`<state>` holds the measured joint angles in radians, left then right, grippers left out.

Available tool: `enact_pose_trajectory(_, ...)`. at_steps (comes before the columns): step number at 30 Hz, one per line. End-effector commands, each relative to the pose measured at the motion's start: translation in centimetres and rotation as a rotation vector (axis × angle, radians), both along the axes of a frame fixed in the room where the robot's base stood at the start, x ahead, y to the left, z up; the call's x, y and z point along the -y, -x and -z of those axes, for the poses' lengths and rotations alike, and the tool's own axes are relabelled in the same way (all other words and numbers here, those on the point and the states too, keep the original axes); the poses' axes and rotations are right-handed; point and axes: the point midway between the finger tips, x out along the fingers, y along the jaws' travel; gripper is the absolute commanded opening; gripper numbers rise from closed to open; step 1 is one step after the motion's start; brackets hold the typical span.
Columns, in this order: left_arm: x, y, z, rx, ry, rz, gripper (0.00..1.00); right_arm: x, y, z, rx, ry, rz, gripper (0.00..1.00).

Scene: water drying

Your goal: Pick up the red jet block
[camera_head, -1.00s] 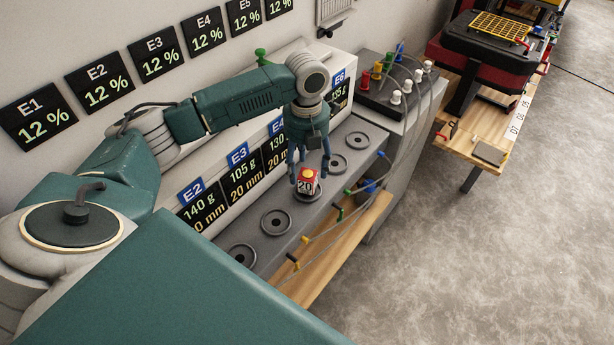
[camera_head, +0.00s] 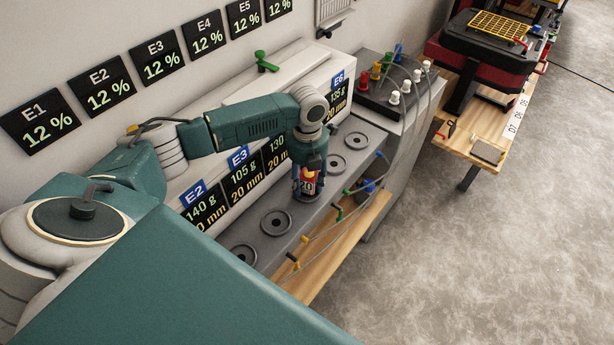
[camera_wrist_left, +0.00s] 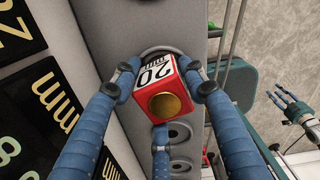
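The red jet block (camera_head: 308,184) has a white face marked 20 and a round yellow cap. It stands at one of the round pads on the grey shelf. In the left wrist view the block (camera_wrist_left: 163,96) sits between the fingers of my left gripper (camera_wrist_left: 162,88). Two fingers flank its sides and a third is below it in the picture. I cannot tell whether they press on it. In the head view my left gripper (camera_head: 308,180) reaches down around the block and partly hides it. My right gripper (camera_wrist_left: 291,106) shows at the right edge of the wrist view, fingers spread and empty.
Other round pads (camera_head: 276,222) on the shelf are empty. The sloped panel with weight displays (camera_head: 241,180) stands close behind. Coloured valves and thin tubes (camera_head: 340,214) run along the shelf's front edge. A box with coloured knobs (camera_head: 385,92) stands at the far end.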

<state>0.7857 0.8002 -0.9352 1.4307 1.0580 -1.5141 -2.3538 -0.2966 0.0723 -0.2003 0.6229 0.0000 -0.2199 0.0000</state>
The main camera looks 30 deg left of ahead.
Motion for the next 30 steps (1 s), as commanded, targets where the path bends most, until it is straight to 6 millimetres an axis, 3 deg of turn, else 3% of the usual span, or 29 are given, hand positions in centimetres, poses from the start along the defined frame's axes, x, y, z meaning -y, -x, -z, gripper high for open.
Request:
enact_pose_trajectory(1, 0.0, 0.0, 0.0, 0.0, 0.0, 0.0, 0.15, 0.2, 0.4, 0.0, -0.006, 0.002, -0.001, 0.4)
enact_pose_trajectory(3, 0.0, 0.0, -0.1, 0.001, 0.0, 0.0, 0.01, 0.4, 0.7, 0.0, -0.01, 0.005, -0.002, 0.4)
enact_pose_trajectory(4, 0.0, 0.0, -0.1, 0.001, 0.0, 0.0, 0.0, 0.5, 0.8, 0.0, -0.012, 0.007, -0.002, 0.4)
enact_pose_trajectory(17, 0.0, -0.2, -1.2, 0.004, 0.0, -0.001, 0.0, 1.0, 0.8, 0.3, -0.011, 0.012, -0.004, 0.4)
enact_pose_trajectory(23, 0.0, -0.3, -4.7, 0.008, 0.001, 0.001, 0.0, 1.0, 0.5, 0.8, -0.007, 0.011, -0.004, 0.4)
enact_pose_trajectory(30, 0.0, -0.3, -11.8, 0.01, 0.001, 0.0, 0.0, 0.8, 0.4, 1.9, -0.005, 0.009, -0.002, 0.4)
